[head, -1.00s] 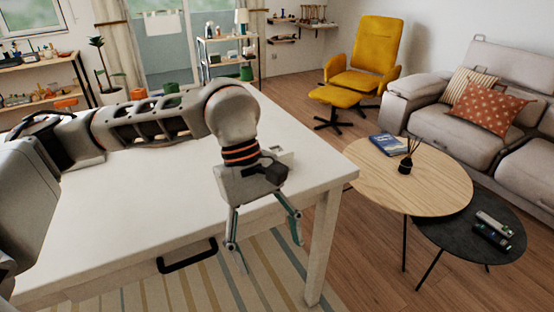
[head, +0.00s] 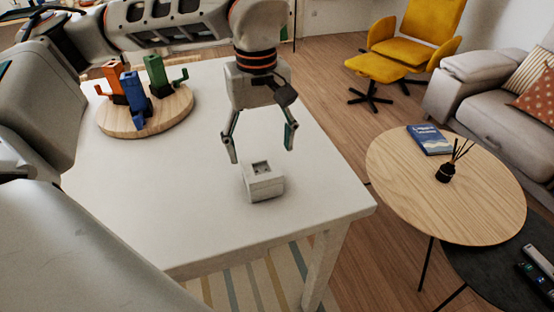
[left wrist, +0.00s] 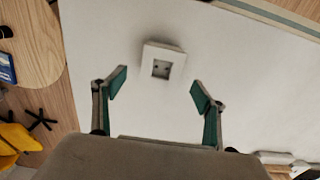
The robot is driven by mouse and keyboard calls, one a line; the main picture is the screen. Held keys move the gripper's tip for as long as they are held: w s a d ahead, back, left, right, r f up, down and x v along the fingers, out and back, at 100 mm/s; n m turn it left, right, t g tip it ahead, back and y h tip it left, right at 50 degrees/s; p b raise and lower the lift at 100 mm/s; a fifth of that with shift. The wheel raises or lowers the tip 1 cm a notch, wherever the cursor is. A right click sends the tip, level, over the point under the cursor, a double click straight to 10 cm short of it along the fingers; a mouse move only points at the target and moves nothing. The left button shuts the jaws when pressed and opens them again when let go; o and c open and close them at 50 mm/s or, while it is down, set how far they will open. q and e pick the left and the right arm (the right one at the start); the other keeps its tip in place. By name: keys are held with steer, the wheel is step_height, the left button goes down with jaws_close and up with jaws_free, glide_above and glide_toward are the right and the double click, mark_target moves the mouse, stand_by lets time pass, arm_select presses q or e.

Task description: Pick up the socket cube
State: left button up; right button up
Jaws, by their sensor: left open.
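The socket cube (head: 263,183) is a small white block with a square recessed socket in its top face. It sits on the white table (head: 200,220) towards the right end. My left gripper (head: 262,155) is open and empty in the head view, pointing down above and slightly behind the cube. In the left wrist view, the socket cube (left wrist: 161,62) lies ahead of the open fingertips (left wrist: 157,83), roughly centred between them and not touched. My right gripper is not in view.
A round wooden board (head: 150,115) on the table holds orange, blue and green cactus-like pieces, left of the cube. A round wooden coffee table (head: 400,180) with a book (head: 429,139) and reed diffuser (head: 446,171) stands to the right. The tabletop around the cube is clear.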

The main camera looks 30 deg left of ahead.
mark_target(262, 172)
arm_select(q)
steer(key=shift+w+f, duration=0.15)
steer(key=shift+f, duration=0.2)
steer(key=shift+s+f, duration=0.15)
steer(key=shift+f, duration=0.45)
steer(key=shift+s+f, duration=0.15)
steer(key=shift+f, duration=0.45)
step_height(262, 172, down, 4)
steer(key=shift+s+r+b, duration=0.1)
steer(key=shift+r+b, duration=0.15)
steer(key=shift+b, duration=0.05)
steer(key=shift+f, duration=0.6)
steer(key=c, duration=1.4)
steer(key=shift+c, duration=0.5)
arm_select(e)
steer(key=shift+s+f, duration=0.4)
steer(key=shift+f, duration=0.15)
arm_select(q)
steer(key=shift+r, duration=0.1)
